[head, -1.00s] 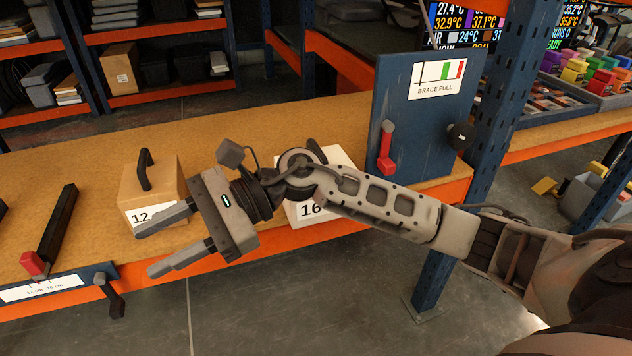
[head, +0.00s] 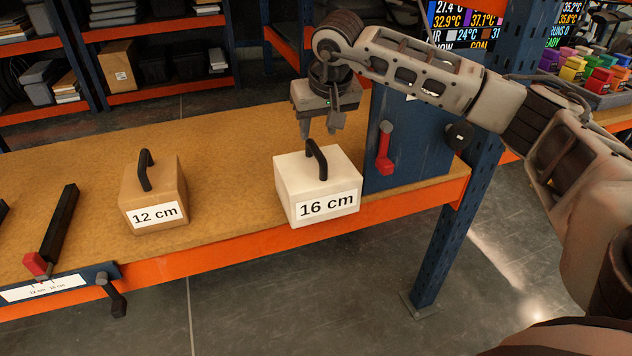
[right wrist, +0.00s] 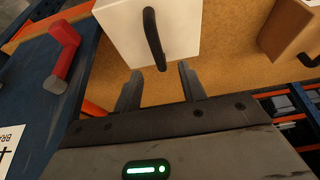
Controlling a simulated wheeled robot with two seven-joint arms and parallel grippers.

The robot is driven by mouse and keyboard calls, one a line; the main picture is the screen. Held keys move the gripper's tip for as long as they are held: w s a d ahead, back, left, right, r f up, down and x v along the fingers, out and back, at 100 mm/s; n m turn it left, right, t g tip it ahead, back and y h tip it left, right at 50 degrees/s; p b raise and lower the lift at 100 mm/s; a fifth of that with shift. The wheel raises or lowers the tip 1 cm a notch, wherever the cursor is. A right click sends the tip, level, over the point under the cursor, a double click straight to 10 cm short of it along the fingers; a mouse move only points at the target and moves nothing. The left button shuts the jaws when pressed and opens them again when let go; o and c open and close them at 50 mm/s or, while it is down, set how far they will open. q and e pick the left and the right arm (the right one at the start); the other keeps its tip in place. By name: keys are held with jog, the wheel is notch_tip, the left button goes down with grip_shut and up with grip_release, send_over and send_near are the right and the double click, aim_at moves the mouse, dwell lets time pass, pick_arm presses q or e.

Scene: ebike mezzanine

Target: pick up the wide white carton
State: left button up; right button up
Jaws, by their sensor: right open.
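The wide white carton (head: 290,178), labelled "16 cm" and with a black handle (head: 317,160) on top, stands upright on the bench near its front edge. My right gripper (head: 319,132) is open and empty, pointing down just above and behind the carton's top, apart from the handle. In the right wrist view the white carton (right wrist: 122,35) and its handle (right wrist: 153,40) lie beyond the two spread fingers (right wrist: 158,88), with nothing between them. My left gripper is not in view.
A brown carton (head: 168,190) labelled "12 cm" stands to the left. A blue panel (head: 420,150) with a red lever (head: 384,150) stands close on the right. A black bar (head: 58,225) lies at the far left. The bench (head: 235,150) between the cartons is clear.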

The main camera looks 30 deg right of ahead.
aim_at(316, 147)
jog(key=x, duration=0.3)
jog(key=shift+p+x, duration=0.6)
jog(key=shift+x, duration=2)
jog(key=shift+s+d, duration=0.15)
grip_shut()
jog(key=shift+r, duration=0.15)
